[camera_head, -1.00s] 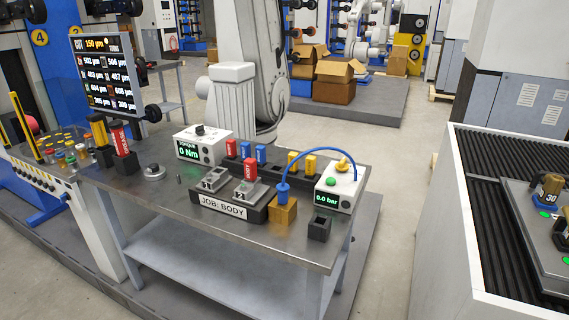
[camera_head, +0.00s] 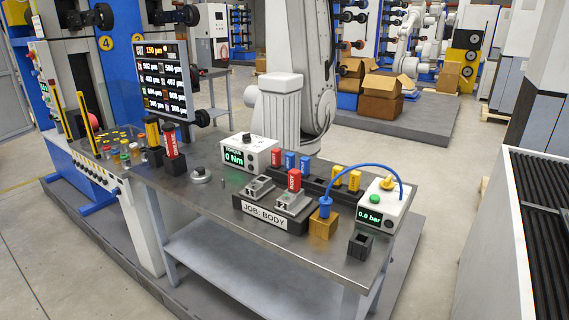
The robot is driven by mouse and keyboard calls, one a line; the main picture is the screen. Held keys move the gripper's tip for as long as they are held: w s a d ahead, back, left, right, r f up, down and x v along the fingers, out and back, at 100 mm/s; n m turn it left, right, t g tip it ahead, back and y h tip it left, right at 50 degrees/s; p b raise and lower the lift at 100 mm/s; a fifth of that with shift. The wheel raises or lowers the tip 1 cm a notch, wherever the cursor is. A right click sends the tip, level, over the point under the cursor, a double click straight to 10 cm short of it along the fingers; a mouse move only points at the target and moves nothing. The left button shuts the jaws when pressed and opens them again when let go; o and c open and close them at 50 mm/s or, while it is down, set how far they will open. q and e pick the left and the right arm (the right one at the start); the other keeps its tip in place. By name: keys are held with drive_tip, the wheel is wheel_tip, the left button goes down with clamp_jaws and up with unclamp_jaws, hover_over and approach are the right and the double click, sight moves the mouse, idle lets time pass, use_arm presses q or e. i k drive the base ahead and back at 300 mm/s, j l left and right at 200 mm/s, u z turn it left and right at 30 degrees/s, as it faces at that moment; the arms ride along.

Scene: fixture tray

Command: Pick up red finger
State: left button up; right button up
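A red finger (camera_head: 276,158) stands upright at the left end of the dark rack (camera_head: 321,184) at the back of the metal table. A second red piece (camera_head: 294,180), marked with white lettering, stands upright in the right seat of the JOB: BODY fixture tray (camera_head: 264,216). The tray's left seat (camera_head: 258,187) looks empty. Neither of my grippers is in view.
Blue fingers (camera_head: 304,163) and yellow fingers (camera_head: 354,180) share the rack. A torque box (camera_head: 249,152), a pressure box (camera_head: 381,205) with a blue hose, a brass block (camera_head: 322,224) and a small black holder (camera_head: 359,246) stand nearby. Red and yellow-black tools (camera_head: 170,141) stand left. The table's front left is clear.

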sight(276, 154)
drive_tip(key=z, duration=0.75)
drive_tip(key=j+z, duration=0.6)
drive_tip(key=z, duration=0.15)
drive_tip(key=j+z, duration=0.35)
drive_tip(key=k+j+z, duration=0.15)
drive_tip(key=j, duration=0.2)
drive_tip(key=j+z, duration=0.15)
drive_tip(key=j, duration=0.15)
drive_tip(key=k+j+z, duration=0.15)
drive_tip(key=k+j, duration=0.05)
drive_tip(key=j, duration=0.1)
